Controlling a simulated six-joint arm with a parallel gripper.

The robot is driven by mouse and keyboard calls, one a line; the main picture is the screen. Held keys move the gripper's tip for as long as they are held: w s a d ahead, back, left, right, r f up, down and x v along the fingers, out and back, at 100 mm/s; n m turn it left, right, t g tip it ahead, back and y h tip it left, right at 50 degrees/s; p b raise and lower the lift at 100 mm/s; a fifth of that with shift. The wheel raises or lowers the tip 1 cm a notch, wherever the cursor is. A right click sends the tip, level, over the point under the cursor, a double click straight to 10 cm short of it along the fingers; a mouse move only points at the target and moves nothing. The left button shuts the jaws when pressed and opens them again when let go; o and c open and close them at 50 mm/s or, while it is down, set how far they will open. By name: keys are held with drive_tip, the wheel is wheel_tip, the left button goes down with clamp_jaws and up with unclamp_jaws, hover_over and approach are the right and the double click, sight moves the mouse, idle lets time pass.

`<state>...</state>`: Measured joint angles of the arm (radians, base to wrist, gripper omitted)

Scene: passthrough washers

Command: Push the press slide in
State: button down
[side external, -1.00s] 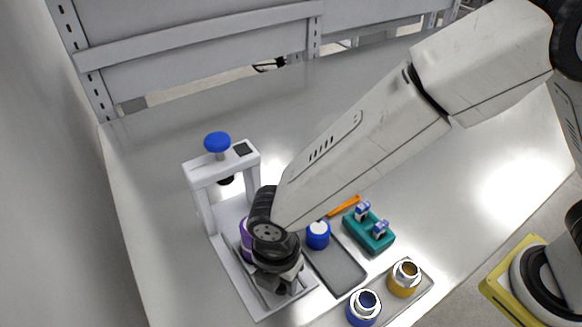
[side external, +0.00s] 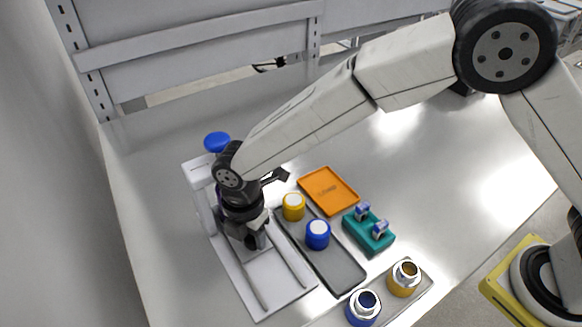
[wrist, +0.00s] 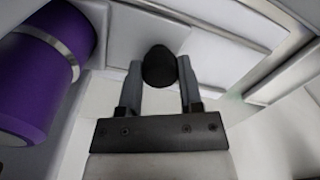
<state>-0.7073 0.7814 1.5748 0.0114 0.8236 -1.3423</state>
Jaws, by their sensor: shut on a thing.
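The press (side external: 199,174) is a white frame with a blue knob (side external: 216,142) on top, standing on a long white base (side external: 266,283) with two rails. My gripper (side external: 256,240) is low at the press, just in front of its frame. In the wrist view, my gripper (wrist: 160,80) has its two fingers closed on a black knob (wrist: 159,64), which looks like the slide's handle. A purple cylinder (wrist: 35,80) with a grey band is beside it in the wrist view. My arm hides the slide and most of the frame's opening in the side view.
Right of the press, a grey tray (side external: 335,267) holds a yellow-and-white piece (side external: 293,207) and a blue-and-white piece (side external: 317,235). An orange tray (side external: 329,190), a teal block (side external: 368,234) and blue (side external: 363,307) and yellow (side external: 404,280) nut-topped pieces stand nearby. The far table is clear.

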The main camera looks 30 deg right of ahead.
drive_tip(key=shift+w+r, duration=0.1)
drive_tip(key=shift+w, duration=0.45)
drive_tip(key=shift+c, duration=2.2)
unclamp_jaws()
drive_tip(key=shift+w, duration=0.1)
drive_tip(key=shift+o, duration=0.9)
drive_tip(key=shift+r, duration=3.9)
